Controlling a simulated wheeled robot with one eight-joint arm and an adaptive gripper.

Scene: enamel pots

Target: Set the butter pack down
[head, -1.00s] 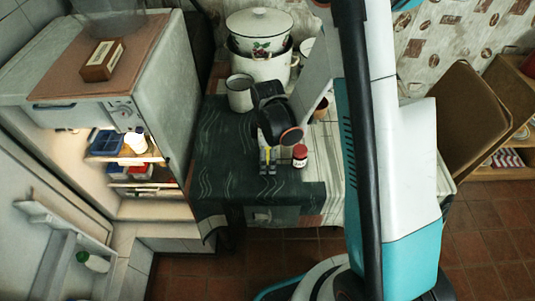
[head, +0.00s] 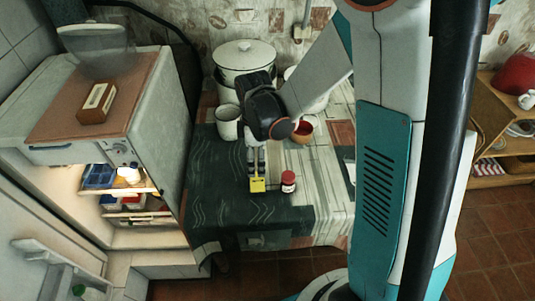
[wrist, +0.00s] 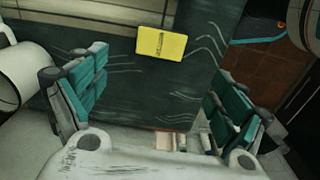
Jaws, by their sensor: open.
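The yellow butter pack (head: 258,185) lies on the dark patterned part of the tablecloth, near the middle of the table. In the wrist view it shows as a flat yellow block (wrist: 161,42) on the dark cloth, ahead of the spread fingers. My gripper (head: 256,168) is open, just behind and above the pack in the head view. The wrist view shows its two teal-padded fingers (wrist: 158,95) wide apart with nothing between them. The pack appears free of the fingers.
A small red-lidded jar (head: 288,182) stands right of the pack. A white mug (head: 228,122) stands at the left back, before a large enamel pot (head: 244,62). The open fridge (head: 150,110) is at the left. The front cloth is clear.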

